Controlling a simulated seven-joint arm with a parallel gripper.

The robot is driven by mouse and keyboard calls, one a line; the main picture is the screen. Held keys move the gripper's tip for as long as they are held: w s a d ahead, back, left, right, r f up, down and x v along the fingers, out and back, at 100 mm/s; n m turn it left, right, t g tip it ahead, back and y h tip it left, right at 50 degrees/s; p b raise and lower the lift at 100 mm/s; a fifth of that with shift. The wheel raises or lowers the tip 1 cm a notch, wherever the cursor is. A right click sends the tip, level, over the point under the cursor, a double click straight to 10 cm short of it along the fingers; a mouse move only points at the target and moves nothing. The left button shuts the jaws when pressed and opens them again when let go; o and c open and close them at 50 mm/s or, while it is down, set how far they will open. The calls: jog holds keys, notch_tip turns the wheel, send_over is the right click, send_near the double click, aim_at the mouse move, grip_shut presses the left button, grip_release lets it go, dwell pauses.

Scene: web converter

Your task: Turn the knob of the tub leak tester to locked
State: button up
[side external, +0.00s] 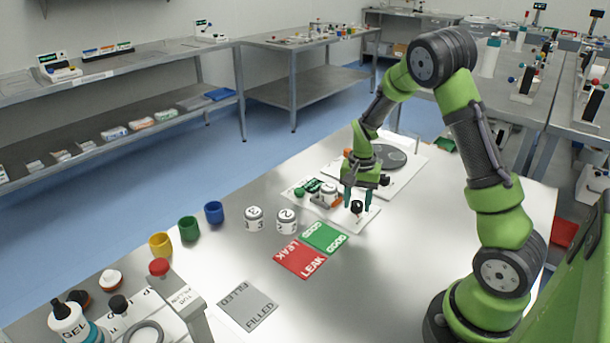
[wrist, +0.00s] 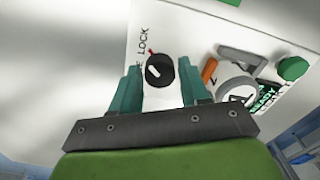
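The tub leak tester is a white plate (side external: 367,217) on the steel table, with a black knob (side external: 357,206) on it. In the wrist view the black knob (wrist: 159,71) has a white pointer line and a red mark at its upper left edge, beside the printed word LOCK (wrist: 143,42). My gripper (side external: 358,205) points down over the knob. I cannot tell how high the fingertips are above the plate.
Next to the knob are a numbered white tub (side external: 328,195), an orange part (wrist: 209,69) and a green button (wrist: 292,68). Tubs 2 (side external: 287,221) and 3 (side external: 254,218) stand to the left. The green GOOD card (side external: 326,237) and red LEAK card (side external: 299,260) lie in front.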

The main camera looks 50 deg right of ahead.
aim_at(357, 202)
jog(key=shift+o, duration=1)
jog(key=shift+r, duration=0.1)
notch_tip(357, 202, up, 17)
jog(key=shift+d, duration=0.1)
jog(key=s+a+r+n+t, duration=0.1)
jog(key=s+a+n+t, duration=0.1)
jog(key=a, duration=0.4)
jog(key=s+a+r+n+t+y, duration=0.1)
jog(key=s+a+r+n+t, duration=0.1)
jog(key=s+a+n, duration=0.2)
jog(key=s+a+r+n+t+y, duration=0.1)
jog(key=s+a+r+n+t, duration=0.1)
jog(key=s+a, duration=0.4)
jog(key=a+n+t, duration=0.1)
jog(key=a, duration=0.3)
jog(key=shift+a, duration=0.25)
jog(key=shift+s, duration=0.1)
